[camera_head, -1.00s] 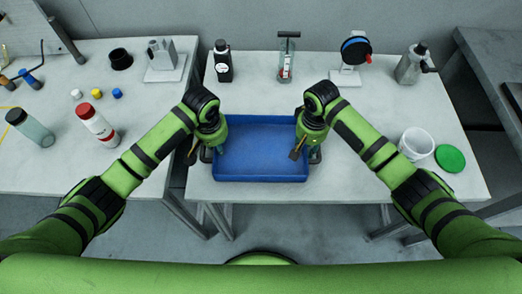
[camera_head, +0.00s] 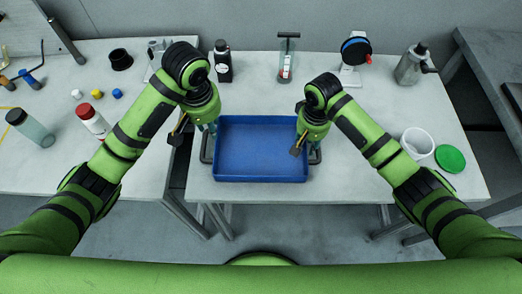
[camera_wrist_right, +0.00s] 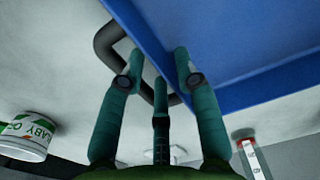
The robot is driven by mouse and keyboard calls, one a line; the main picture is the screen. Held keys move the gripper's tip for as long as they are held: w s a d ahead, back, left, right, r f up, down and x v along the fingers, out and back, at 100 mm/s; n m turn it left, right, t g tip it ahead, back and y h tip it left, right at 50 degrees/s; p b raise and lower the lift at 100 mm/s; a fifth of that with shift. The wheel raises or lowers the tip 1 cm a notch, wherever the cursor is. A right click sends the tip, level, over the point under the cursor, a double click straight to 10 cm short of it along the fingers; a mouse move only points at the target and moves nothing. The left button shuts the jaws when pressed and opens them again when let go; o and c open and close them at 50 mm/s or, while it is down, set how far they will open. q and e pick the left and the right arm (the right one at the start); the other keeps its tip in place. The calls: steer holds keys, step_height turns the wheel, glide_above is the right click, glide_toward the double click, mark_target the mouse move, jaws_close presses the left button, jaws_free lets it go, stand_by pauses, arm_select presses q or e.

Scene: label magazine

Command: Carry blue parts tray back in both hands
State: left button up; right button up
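The blue tray (camera_head: 261,176) sits on the middle table, with a dark handle on each short side. Its left handle (camera_head: 205,152) is uncovered in the head view. My left gripper (camera_head: 207,128) is raised above and behind that handle, apart from it; its fingers are too small to judge. My right gripper (camera_head: 311,147) is over the right handle (camera_head: 317,156).
A black bottle (camera_head: 222,65), a clear dispenser (camera_head: 286,62), a blue-black reel stand (camera_head: 354,56) and a grey bottle (camera_head: 411,66) stand behind the tray. A white tub (camera_head: 417,143) and green lid (camera_head: 450,158) are at right. A red-capped bottle (camera_head: 90,117) stands on the left table.

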step_height(320, 180, up, 10)
stand_by(0.3)
steer(key=shift+s+f, duration=0.1)
steer(key=shift+f, duration=0.1)
stand_by(0.3)
